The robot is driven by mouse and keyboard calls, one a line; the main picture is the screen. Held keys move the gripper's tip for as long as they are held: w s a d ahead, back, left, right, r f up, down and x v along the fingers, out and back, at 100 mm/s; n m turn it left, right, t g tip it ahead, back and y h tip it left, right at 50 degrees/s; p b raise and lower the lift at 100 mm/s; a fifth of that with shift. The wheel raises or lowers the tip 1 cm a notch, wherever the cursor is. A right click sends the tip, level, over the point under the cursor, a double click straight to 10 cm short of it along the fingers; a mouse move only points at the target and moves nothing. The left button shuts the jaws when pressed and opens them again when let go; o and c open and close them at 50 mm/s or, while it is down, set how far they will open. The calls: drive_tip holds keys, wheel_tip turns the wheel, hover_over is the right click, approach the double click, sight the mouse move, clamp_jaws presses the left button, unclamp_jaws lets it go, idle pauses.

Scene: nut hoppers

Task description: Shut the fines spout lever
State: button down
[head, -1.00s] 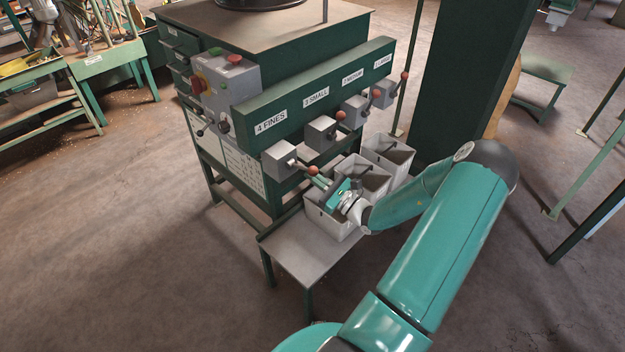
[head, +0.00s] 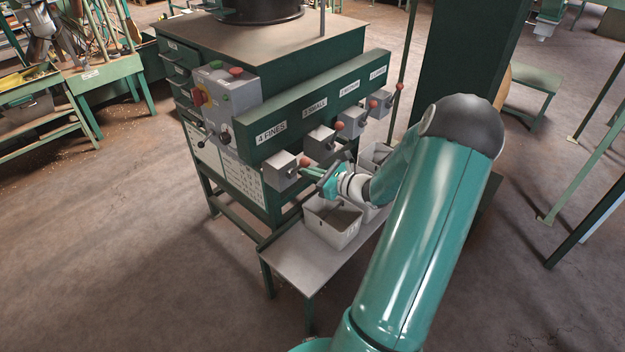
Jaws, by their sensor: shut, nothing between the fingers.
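The fines spout (head: 279,174) is a grey box under the "4 FINES" label (head: 271,132), at the left end of the green beam. Its lever ends in a red-brown knob (head: 305,161), which stands out to the right of the box and slightly up. My gripper (head: 305,171) is shut and empty, with its fingertips right at the underside of the knob. I cannot tell for sure whether they touch. The gripper hides part of the space in front of the lever.
Three like spouts with red-knobbed levers, such as the "3 SMALL" one (head: 319,144), run right along the beam. Light grey bins (head: 334,236) stand below on a shelf (head: 287,262). A control box (head: 228,98) is at the left. A green post (head: 462,50) stands behind my arm.

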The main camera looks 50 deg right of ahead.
sight(305, 162)
drive_tip(key=r+g, duration=0.1)
drive_tip(key=w+r+g, duration=0.1)
drive_tip(key=shift+w+g, duration=0.25)
drive_tip(key=shift+g, duration=0.15)
drive_tip(key=shift+w+r, duration=0.2)
drive_tip(key=shift+w, duration=0.1)
drive_tip(key=shift+w+a+r, duration=0.1)
drive_tip(key=shift+w+r, duration=0.05)
drive_tip(key=shift+w, duration=0.05)
drive_tip(key=shift+s, duration=0.1)
